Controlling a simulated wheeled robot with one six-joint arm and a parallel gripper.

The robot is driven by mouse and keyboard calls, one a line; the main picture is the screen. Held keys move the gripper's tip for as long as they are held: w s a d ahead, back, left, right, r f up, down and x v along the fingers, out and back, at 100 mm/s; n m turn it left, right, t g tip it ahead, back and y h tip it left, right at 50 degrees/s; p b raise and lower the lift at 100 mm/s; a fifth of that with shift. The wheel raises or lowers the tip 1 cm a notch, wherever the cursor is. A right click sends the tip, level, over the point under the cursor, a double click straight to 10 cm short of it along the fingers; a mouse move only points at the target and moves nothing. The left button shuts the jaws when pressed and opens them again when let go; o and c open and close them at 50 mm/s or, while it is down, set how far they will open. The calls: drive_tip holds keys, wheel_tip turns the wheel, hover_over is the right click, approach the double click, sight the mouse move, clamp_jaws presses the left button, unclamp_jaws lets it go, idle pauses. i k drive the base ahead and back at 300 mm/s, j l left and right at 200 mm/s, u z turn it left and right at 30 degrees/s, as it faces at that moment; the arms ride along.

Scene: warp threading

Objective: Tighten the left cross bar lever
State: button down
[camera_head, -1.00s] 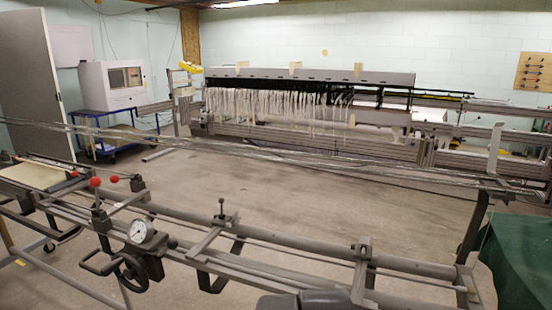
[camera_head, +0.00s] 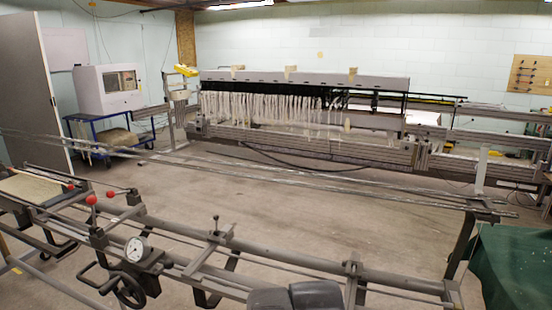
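A long grey metal frame runs across the foreground. A cross bar (camera_head: 203,257) with a small upright black-knobbed lever (camera_head: 215,225) sits left of the frame's middle. A second cross bar (camera_head: 351,290) with a dark clamp (camera_head: 352,268) lies further right. Further left are red-knobbed levers (camera_head: 91,200), a round dial gauge (camera_head: 135,249) and a black handwheel (camera_head: 130,291). How tight the small lever is cannot be seen. A dark grey part at the bottom middle seems to be my arm; my gripper does not show.
Long thin rails (camera_head: 330,188) cross behind the frame. A green cloth (camera_head: 510,265) covers something at the right. The floor (camera_head: 300,215) between the frame and the large machine with white yarns (camera_head: 260,108) is open. A blue cart (camera_head: 108,135) stands at back left.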

sight(216, 233)
drive_tip(key=k, duration=0.2)
drive_tip(key=i+j+z, duration=0.7)
drive_tip(key=i, duration=0.15)
